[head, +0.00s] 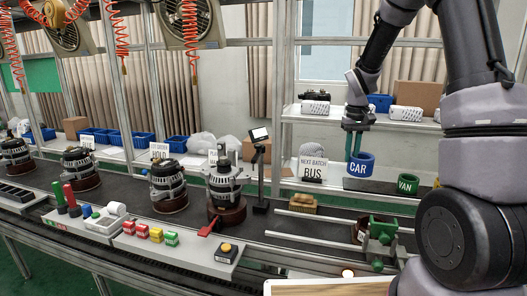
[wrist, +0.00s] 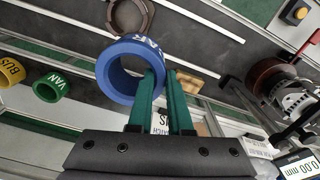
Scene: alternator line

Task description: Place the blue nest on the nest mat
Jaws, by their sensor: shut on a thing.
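The blue nest (head: 360,166) is a ring lettered CAR, and it shows large in the wrist view (wrist: 110,84). My gripper (head: 354,150) is shut on its wall, with one green finger inside the ring and one outside, as the wrist view shows at the fingertips (wrist: 164,74). The nest looks held up in the air, with its opening visible from above. A dark flat strip (head: 376,188), which may be the nest mat, lies just below it in the head view; I cannot tell the exact gap.
A green VAN nest (head: 407,184) stands right of the blue one; a yellow BUS nest (wrist: 10,72) is beside it in the wrist view. A sign reading NEXT BATCH BUS (head: 312,168) stands to the left. Rails (head: 330,218) and a green fixture (head: 380,232) are in front.

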